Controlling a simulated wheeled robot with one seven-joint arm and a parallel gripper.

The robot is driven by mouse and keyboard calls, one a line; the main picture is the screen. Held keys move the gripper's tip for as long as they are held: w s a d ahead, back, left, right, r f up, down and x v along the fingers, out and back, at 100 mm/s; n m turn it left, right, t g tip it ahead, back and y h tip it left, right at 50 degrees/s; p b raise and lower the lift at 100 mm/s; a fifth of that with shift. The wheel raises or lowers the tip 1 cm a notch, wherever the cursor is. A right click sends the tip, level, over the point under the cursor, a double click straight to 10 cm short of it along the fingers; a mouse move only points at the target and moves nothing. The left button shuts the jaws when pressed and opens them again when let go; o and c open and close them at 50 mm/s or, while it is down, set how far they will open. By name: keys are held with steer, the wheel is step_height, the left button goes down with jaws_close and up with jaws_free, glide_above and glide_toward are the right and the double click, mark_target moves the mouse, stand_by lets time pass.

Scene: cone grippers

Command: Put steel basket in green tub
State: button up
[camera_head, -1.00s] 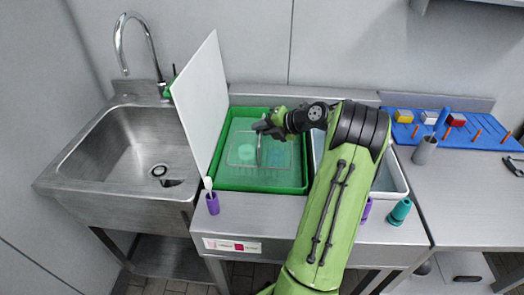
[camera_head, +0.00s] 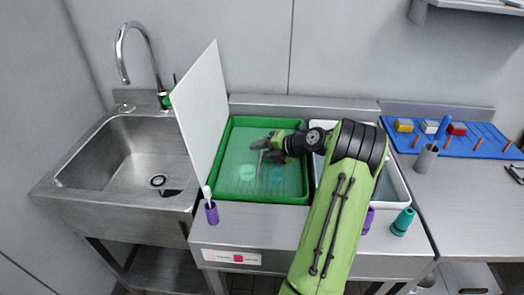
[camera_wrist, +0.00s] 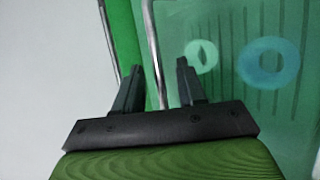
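The green tub (camera_head: 304,186) is on the steel counter, with a pale green see-through fill. Two rings, a light green one (camera_head: 247,173) and a blue one (camera_head: 277,175), show low inside it. My gripper (camera_head: 262,144) is over the tub, pointing left. In the wrist view its two fingers (camera_wrist: 158,75) stand apart. A thin steel rod (camera_wrist: 152,45) runs between them without visibly touching both; it looks like part of the steel basket. The basket's full outline is hard to make out. A thin upright piece also shows below the gripper in the head view (camera_head: 260,160).
A white board (camera_head: 203,105) stands upright at the tub's left edge, beside the sink (camera_head: 130,150). A white tub (camera_head: 400,185) is to the right, partly behind my arm. Purple (camera_head: 211,212) and teal (camera_head: 403,221) items stand at the counter's front.

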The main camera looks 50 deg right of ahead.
steer(key=p+v, duration=0.1)
steer(key=v, duration=1.1)
steer(key=shift+p, duration=0.4)
steer(key=shift+r, duration=0.1)
